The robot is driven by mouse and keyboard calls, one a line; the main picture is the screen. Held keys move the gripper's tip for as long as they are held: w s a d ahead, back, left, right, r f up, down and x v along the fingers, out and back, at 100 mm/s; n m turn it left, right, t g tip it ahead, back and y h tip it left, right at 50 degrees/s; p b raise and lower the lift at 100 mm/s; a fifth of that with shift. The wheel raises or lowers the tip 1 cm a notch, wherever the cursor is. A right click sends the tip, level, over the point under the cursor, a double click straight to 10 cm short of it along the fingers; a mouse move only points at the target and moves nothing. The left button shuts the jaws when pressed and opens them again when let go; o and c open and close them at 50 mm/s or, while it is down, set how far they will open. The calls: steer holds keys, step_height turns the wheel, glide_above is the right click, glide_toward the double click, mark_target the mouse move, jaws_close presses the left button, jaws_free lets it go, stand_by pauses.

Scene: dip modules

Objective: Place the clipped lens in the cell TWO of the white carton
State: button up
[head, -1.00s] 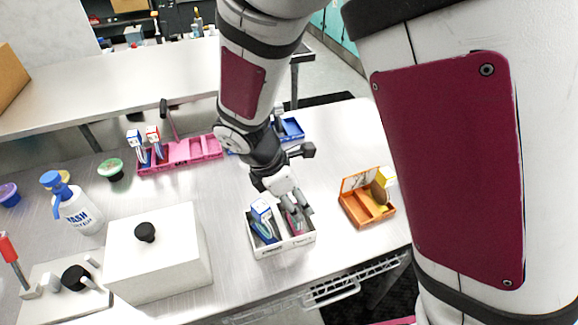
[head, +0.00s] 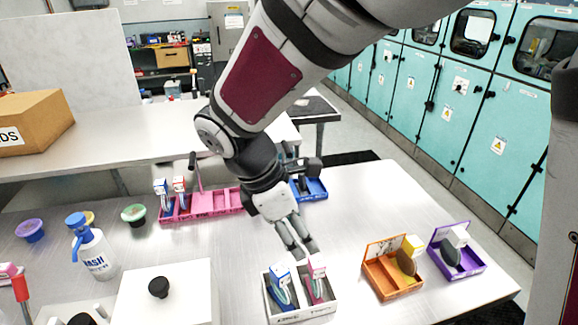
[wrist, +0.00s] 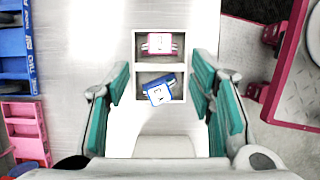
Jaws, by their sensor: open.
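The white carton (head: 301,318) stands on the steel table and has two cells. A lens with a blue clip (head: 281,287) leans in its left cell in the head view, and one with a pink clip (head: 317,280) stands in its right cell. In the wrist view, the pink clip (wrist: 160,44) sits square in the upper cell and the blue clip (wrist: 160,90) sits askew in the lower cell of the carton (wrist: 138,69). My gripper (head: 300,252) is open and empty, just above and behind the carton. Its teal pads show apart in the wrist view (wrist: 162,108). Cell labels are not readable.
An orange box (head: 398,289) and a purple box (head: 468,268), each with a lens, stand at right. A pink rack (head: 215,205) and blue rack (head: 315,190) stand behind. A wash bottle (head: 95,250) and white block (head: 175,295) are at left.

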steer(key=s+d+r+m+t+y, duration=0.2)
steer(key=s+d+r+m, duration=0.4)
steer(key=d+m, duration=0.2)
steer(key=s+d+r+m+t+y, duration=0.2)
steer(key=s+d+r+m, duration=0.4)
steer(key=m, duration=0.6)
steer(key=shift+d+r+t, duration=0.2)
steer(key=shift+d+t, duration=0.1)
steer(key=shift+d, duration=0.7)
steer(key=shift+s+a, duration=0.1)
